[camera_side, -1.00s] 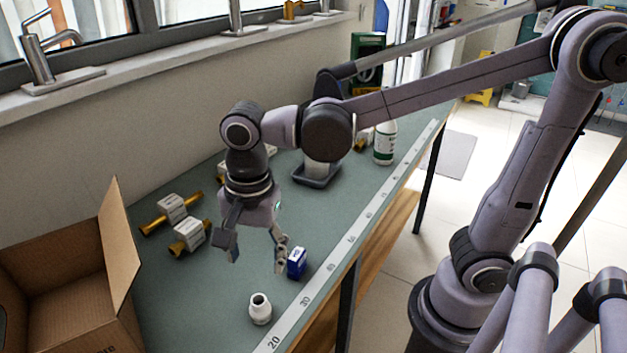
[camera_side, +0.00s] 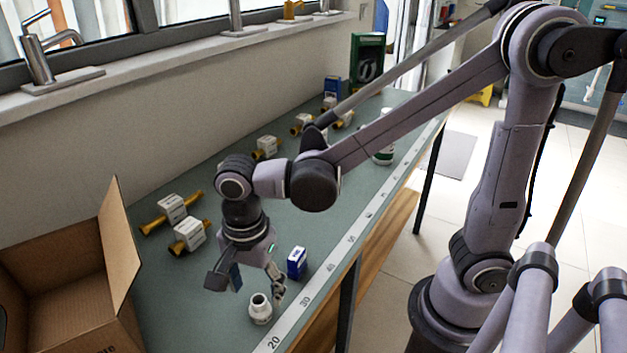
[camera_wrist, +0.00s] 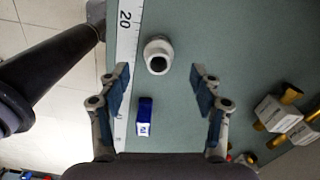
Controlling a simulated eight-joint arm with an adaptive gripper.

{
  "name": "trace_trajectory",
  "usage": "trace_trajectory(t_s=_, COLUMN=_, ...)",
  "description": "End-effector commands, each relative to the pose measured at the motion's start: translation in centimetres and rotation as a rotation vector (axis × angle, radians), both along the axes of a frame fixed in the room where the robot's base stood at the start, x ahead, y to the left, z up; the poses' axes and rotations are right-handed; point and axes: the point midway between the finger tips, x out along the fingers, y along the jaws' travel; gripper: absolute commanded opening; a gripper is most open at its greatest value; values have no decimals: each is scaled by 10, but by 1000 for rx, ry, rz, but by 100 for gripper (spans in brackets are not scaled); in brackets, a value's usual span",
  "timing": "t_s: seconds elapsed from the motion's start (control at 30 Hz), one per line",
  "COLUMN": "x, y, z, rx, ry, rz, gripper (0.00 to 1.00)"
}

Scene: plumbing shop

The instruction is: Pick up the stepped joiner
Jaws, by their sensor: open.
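The stepped joiner, a white fitting with a wider body and a narrower open neck (camera_side: 260,309), stands on the green bench near the ruler strip in the side view. It also shows in the wrist view (camera_wrist: 158,56), beyond the fingertips and between their lines, a little left of centre. My gripper (camera_side: 247,283) is open and empty, just behind the joiner in the side view. In the wrist view the fingers of my gripper (camera_wrist: 160,80) are spread wide, with blue pads facing each other. The joiner is not between the pads.
A small blue box (camera_side: 297,263) stands close to my right finger; it lies near the left finger in the wrist view (camera_wrist: 144,116). Brass fittings with white labels (camera_side: 188,236) lie to the left. An open cardboard box (camera_side: 70,290) stands at left front. A ruler strip (camera_side: 318,290) edges the bench.

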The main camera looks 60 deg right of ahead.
Motion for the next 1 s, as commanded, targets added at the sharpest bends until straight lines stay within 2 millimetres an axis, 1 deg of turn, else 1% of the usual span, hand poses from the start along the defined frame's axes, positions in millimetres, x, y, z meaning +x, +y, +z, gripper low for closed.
trace_trajectory(t_s=0.1, x=-1, y=1, z=-15, rx=0, ry=0, rz=0, gripper=65)
trace_trajectory(t_s=0.3, x=-2, y=1, z=-35, rx=0, ry=-1, rz=0, gripper=65)
trace_trajectory(t_s=0.43, x=-2, y=1, z=-42, rx=0, ry=-1, rz=0, gripper=65)
trace_trajectory(t_s=0.7, x=-2, y=1, z=-43, rx=0, ry=-1, rz=0, gripper=65)
trace_trajectory(t_s=0.77, x=-2, y=1, z=-43, rx=0, ry=-1, rz=0, gripper=48)
trace_trajectory(t_s=0.8, x=-2, y=1, z=-43, rx=0, ry=-1, rz=0, gripper=36)
trace_trajectory(t_s=0.87, x=-2, y=1, z=-43, rx=0, ry=-1, rz=0, gripper=19)
trace_trajectory(t_s=0.9, x=-2, y=1, z=-43, rx=0, ry=-1, rz=0, gripper=17)
trace_trajectory(t_s=1.0, x=-2, y=1, z=-43, rx=0, ry=-1, rz=0, gripper=16)
